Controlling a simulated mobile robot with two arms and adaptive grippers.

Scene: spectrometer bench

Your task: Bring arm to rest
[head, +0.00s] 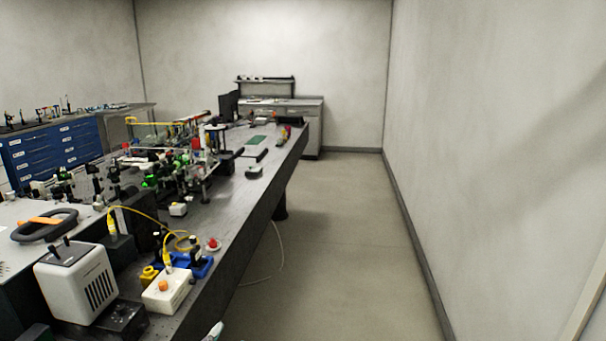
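Neither of my grippers can be made out in the head view. A small pale piece (213,332) shows at the bottom edge, beside the near end of the bench. It is cut off by the frame, and I cannot tell whether it is part of my arm. The long dark optical bench (237,218) runs from the lower left to the back, with its right edge bare.
Near me on the bench stand a white vented box (75,284), a white box with an orange knob (168,291) and a blue tray (201,266). Optics crowd the middle. The floor aisle (345,235) between bench and right wall (490,150) is clear, except for a cable (278,262) near the bench.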

